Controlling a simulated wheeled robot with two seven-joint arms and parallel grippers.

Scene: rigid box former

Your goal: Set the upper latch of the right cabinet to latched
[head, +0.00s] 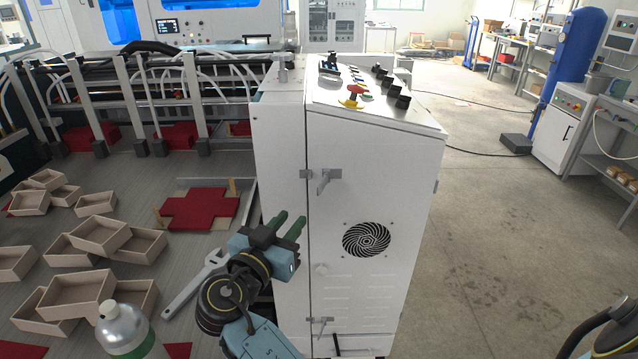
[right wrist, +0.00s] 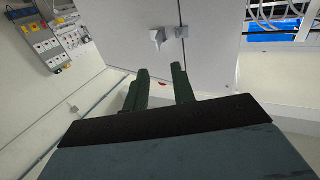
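One white cabinet (head: 365,215) stands mid-view in the head view. Its upper latch (head: 323,181) is a grey handle beside the door seam, tilted downward, with a small bracket to its left across the seam. My right gripper (head: 290,222) is below and left of this latch, apart from it, its green fingers open and empty. In the right wrist view the open fingers (right wrist: 160,87) point toward a white panel (right wrist: 135,20) with a seam and a grey latch handle (right wrist: 158,38); I cannot tell which latch that is. My left gripper is not in view.
A lower latch (head: 321,325) and a round fan grille (head: 366,240) are on the cabinet front. Knobs and a red emergency button (head: 354,92) sit on top. To the left are wooden trays (head: 90,300), a wrench (head: 195,285) and a bottle (head: 124,328). Open floor lies right.

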